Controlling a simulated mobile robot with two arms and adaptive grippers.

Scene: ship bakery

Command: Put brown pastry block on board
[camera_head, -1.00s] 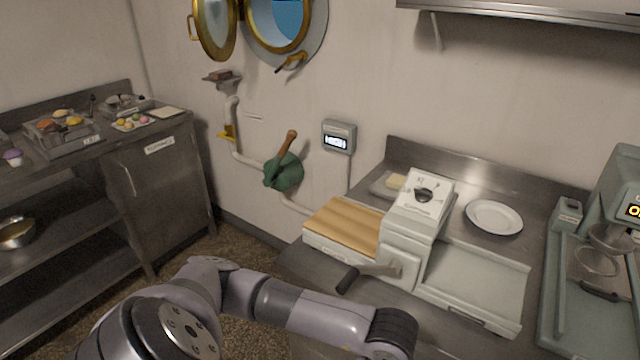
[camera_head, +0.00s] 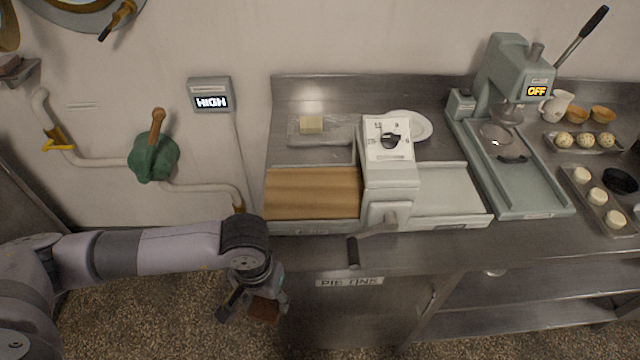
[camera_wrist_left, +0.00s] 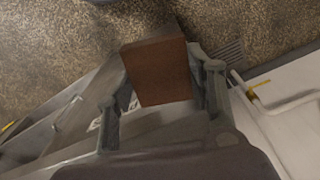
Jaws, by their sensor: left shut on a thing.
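The brown pastry block (camera_head: 264,310) is held in my left gripper (camera_head: 254,300), low in front of the counter and over the floor. In the left wrist view the block (camera_wrist_left: 160,72) sits between the two fingers of the gripper (camera_wrist_left: 162,92), which is shut on it. The wooden board (camera_head: 312,193) lies flat on the left side of the white dough-rolling machine (camera_head: 388,180), above and to the right of the gripper. Its top is bare. My right gripper is out of view.
A crank handle (camera_head: 372,236) sticks out at the machine's front. Behind the board, a tray (camera_head: 322,138) holds a pale yellow block (camera_head: 311,124). A white plate (camera_head: 424,127) lies behind the machine, and a green press (camera_head: 512,90) stands to its right.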

